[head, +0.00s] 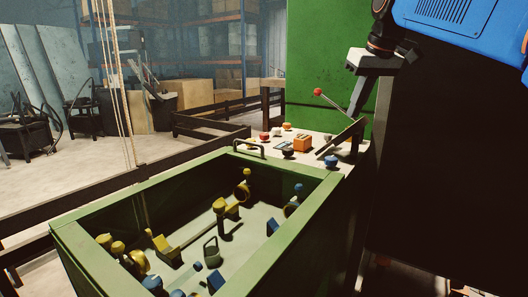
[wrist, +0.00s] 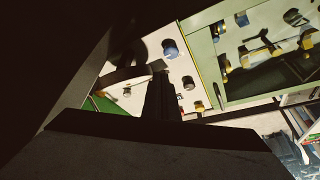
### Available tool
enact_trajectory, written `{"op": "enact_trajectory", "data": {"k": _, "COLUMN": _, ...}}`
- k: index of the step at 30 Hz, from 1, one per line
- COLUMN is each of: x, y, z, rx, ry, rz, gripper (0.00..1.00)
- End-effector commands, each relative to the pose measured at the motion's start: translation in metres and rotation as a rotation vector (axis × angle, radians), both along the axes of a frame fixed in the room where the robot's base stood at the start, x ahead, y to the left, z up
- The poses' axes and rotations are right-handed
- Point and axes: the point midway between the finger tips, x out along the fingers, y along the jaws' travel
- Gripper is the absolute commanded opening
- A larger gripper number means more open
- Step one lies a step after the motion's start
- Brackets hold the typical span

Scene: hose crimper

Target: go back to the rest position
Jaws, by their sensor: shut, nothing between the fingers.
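My gripper (head: 354,110) hangs from the blue arm at the upper right of the head view. Its narrow fingers are together and empty, pointing down above the pale control panel (head: 312,158). In the wrist view the dark shut fingers (wrist: 159,78) stand out over the same panel. A lever with a red ball (head: 318,92) shows just left of the fingers in the head view; whether they touch it I cannot tell.
A green-rimmed bin (head: 130,186) with yellow and blue fittings stands in front. A dark machine side fills the right. Dark rails (head: 190,125) and boxes stand behind.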

Motion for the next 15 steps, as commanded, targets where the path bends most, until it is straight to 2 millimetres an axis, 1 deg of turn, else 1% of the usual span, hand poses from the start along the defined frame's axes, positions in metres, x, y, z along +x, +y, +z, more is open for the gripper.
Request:
{"op": "enact_trajectory", "data": {"k": 1, "x": -0.015, "y": -0.003, "z": -0.009, "rx": 0.000, "ry": 0.000, "rz": -0.015, "gripper": 0.00}}
{"op": "enact_trajectory", "data": {"k": 8, "x": -0.079, "y": -0.016, "z": -0.069, "rx": 0.000, "ry": 0.000, "rz": -0.099, "gripper": 0.00}}
{"op": "enact_trajectory", "data": {"k": 14, "x": -0.136, "y": -0.026, "z": -0.130, "rx": -0.001, "ry": -0.002, "rz": -0.167, "gripper": 0.00}}
{"op": "enact_trajectory", "data": {"k": 15, "x": -0.148, "y": -0.028, "z": -0.143, "rx": -0.002, "ry": -0.003, "rz": -0.180, "gripper": 0.00}}
